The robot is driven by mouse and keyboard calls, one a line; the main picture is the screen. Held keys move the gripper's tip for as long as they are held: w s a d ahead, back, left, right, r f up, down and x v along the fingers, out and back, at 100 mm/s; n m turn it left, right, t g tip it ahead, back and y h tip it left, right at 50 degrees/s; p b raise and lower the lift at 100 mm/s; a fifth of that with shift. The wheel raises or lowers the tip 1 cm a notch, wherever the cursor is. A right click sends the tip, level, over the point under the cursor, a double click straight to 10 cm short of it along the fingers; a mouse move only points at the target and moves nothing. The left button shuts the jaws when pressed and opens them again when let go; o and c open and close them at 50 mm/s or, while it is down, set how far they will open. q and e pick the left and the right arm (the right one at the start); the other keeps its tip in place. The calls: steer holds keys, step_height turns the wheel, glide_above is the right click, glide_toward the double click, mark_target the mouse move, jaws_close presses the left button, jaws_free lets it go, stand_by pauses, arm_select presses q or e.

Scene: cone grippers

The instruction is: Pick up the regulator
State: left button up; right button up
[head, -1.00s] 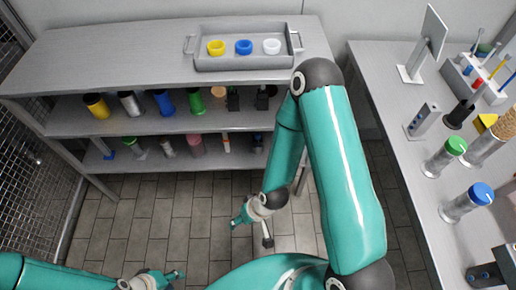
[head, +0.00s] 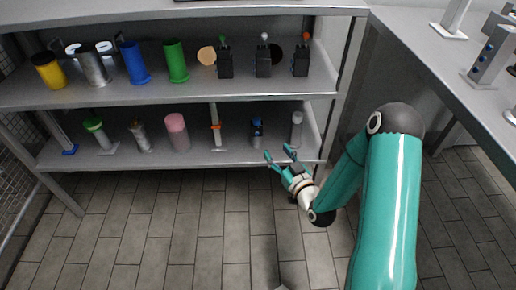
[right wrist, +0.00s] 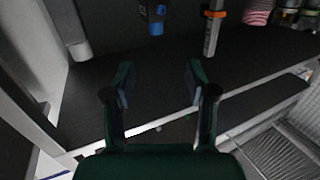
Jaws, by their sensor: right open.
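My right gripper (head: 279,153) is open and empty at the front edge of the lower shelf. In the right wrist view its two fingers (right wrist: 160,76) stand apart with nothing between them. A small black-and-blue device (head: 257,132) stands on the lower shelf, behind and a little left of the fingertips. It also shows in the right wrist view (right wrist: 155,14), beyond the fingers, cut off by the top edge. I cannot tell for sure which item is the regulator; this device may be it. My left gripper is out of view.
An orange-collared tool (head: 215,130) stands left of the device and a pale cylinder (head: 296,128) right of it. The lower shelf (head: 195,158) has a free front strip. Black boxes with knobs (head: 263,62) stand on the shelf above. A side table (head: 420,50) is at right.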

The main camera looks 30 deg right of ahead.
steer(key=b, duration=0.2)
glide_toward(258, 121)
steer(key=w, duration=0.4)
steer(key=w+d+f, duration=0.1)
steer(key=w, duration=0.1)
steer(key=shift+w+d+r+b, duration=0.15)
steer(key=shift+w+b, duration=0.3)
steer(key=shift+w, duration=0.8)
steer(key=shift+w+d+r+b, duration=0.15)
steer(key=shift+w+b, duration=0.3)
steer(key=shift+w, duration=0.85)
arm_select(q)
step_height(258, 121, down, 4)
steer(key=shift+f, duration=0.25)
arm_select(e)
steer(key=shift+f, duration=0.1)
steer(key=shift+c, duration=0.4)
jaws_close()
